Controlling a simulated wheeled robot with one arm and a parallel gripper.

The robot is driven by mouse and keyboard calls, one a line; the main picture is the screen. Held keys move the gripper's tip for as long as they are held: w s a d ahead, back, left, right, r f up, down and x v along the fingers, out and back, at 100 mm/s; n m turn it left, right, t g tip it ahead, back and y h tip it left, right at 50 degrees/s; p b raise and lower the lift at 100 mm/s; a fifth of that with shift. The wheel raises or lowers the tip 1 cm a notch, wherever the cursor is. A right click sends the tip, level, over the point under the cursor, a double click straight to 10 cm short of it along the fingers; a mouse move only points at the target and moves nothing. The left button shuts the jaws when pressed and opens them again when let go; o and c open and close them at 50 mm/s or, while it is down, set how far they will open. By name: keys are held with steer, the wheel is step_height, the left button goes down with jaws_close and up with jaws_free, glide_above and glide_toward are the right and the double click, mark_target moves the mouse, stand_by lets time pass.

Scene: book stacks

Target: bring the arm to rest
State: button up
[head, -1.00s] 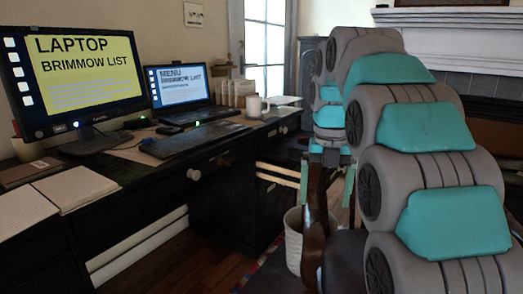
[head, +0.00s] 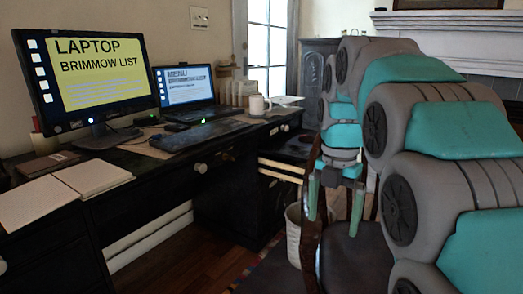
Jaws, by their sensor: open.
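My grey and teal arm fills the right side of the head view, bent with its far end hanging down. My gripper (head: 335,200) points downward at the end of the arm, in front of a dark wooden chair (head: 352,250). Its two green fingers stand apart, with nothing visible between them. It is to the right of the desk and apart from the desk top. I cannot tell whether the fingers touch the chair.
A dark desk (head: 150,205) runs along the left, with a monitor (head: 90,85), a laptop (head: 187,90), a white mug (head: 258,106) and an open notebook (head: 92,177). A pale bin (head: 293,235) stands beside the chair. Some wooden floor shows between desk and chair.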

steer(key=s+f+m, duration=0.9)
steer(key=s+m, duration=0.5)
steer(key=s+f+m+g, duration=0.1)
steer(key=s+f+m, duration=0.8)
steer(key=s+m, duration=0.5)
steer(key=shift+s+d+f+g, duration=0.2)
steer(key=shift+s+f+g, duration=0.05)
steer(key=shift+s+g, duration=0.1)
steer(key=shift+c, duration=0.2)
